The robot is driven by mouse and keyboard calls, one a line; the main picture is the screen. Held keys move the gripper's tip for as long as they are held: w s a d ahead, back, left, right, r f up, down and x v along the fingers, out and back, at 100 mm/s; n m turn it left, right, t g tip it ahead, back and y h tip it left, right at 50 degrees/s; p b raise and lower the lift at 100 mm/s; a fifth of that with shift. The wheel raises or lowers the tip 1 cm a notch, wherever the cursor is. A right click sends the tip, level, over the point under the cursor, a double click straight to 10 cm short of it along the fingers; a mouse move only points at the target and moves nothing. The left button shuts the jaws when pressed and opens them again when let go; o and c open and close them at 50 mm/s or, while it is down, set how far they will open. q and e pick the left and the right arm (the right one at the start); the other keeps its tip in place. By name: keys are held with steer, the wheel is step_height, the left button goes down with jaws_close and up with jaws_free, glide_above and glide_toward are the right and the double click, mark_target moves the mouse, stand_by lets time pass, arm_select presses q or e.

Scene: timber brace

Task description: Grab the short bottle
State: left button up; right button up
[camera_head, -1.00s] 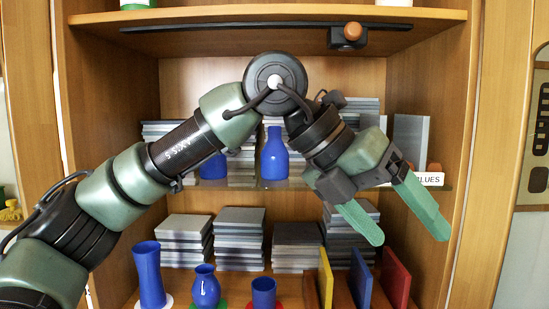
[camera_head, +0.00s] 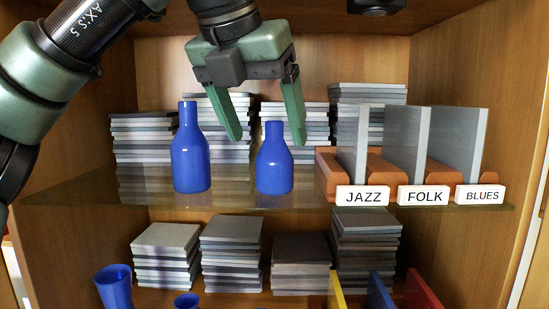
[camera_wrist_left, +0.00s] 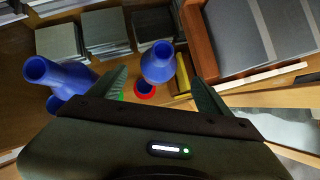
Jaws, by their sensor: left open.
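The short blue bottle (camera_head: 274,160) stands upright on the glass shelf (camera_head: 230,198), left of the rack. A taller blue bottle (camera_head: 190,150) stands to its left. My left gripper (camera_head: 267,138) is open and points down, with its two green fingers above and around the short bottle's neck area in the head view. In the left wrist view the short bottle (camera_wrist_left: 158,62) shows between the fingertips, and the taller bottle (camera_wrist_left: 60,78) lies outside them to the left. I cannot tell whether a finger touches the short bottle. My right gripper is not in view.
A rack (camera_head: 328,170) with grey sleeves and labels JAZZ (camera_head: 362,196), FOLK (camera_head: 423,196) and BLUES (camera_head: 480,195) stands close on the right. Stacks of grey cases (camera_head: 140,137) stand behind. Below are more stacks and a blue vase (camera_head: 115,287).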

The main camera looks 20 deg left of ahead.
mark_target(274, 163)
arm_select(q)
steer(key=shift+r, duration=0.15)
steer(key=shift+x, duration=1.2)
steer(key=p+x, duration=0.1)
steer(key=x, duration=0.4)
steer(key=shift+w+a+f, duration=0.15)
steer(key=shift+w+f, duration=0.1)
steer(key=shift+s, duration=0.1)
steer(key=c, duration=1.5)
steer(key=shift+r, duration=0.1)
steer(key=shift+c, duration=0.8)
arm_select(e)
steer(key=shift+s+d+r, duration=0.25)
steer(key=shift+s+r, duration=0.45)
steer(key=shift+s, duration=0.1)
